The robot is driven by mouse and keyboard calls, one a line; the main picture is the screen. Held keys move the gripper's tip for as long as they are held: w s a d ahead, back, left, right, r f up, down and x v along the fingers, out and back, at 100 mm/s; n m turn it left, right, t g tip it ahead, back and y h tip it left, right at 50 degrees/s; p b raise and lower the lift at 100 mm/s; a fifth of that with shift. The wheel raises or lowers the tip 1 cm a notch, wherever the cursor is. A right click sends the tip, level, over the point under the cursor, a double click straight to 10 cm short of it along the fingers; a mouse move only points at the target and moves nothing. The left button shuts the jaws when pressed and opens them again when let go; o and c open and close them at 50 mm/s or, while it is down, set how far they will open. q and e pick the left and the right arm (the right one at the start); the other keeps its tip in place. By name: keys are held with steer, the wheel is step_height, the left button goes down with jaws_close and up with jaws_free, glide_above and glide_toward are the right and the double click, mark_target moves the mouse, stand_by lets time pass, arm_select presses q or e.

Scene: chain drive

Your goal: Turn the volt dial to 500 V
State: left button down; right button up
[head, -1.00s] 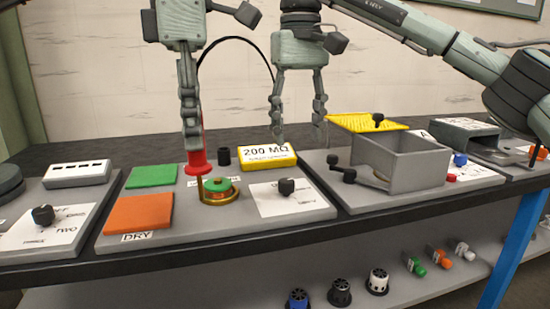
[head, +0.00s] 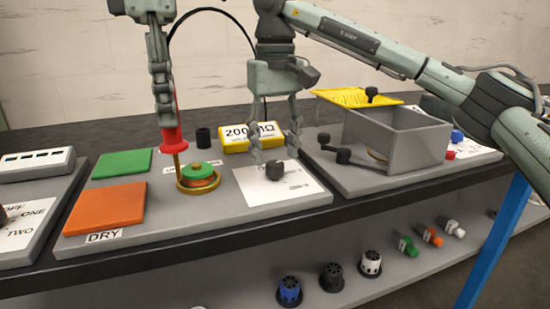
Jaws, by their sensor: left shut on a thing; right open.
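The volt dial is a small black knob (head: 275,171) on a white printed card (head: 262,188), right of centre on the middle grey board. The print on the card is too small to read. My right gripper (head: 274,158) is open, pointing down, with its fingers just above and around the knob; I cannot tell if they touch it. My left gripper (head: 168,118) is shut on a red-handled probe (head: 173,135).
A yellow meter (head: 252,137) reading 200 MΩ stands behind the card. Green (head: 122,163) and orange (head: 106,208) pads lie at left. A grey open box (head: 398,138) with a black crank stands close on the right.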

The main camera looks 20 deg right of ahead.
steer(key=shift+f, duration=0.95)
steer(key=shift+c, duration=0.2)
steer(key=c, duration=1.1)
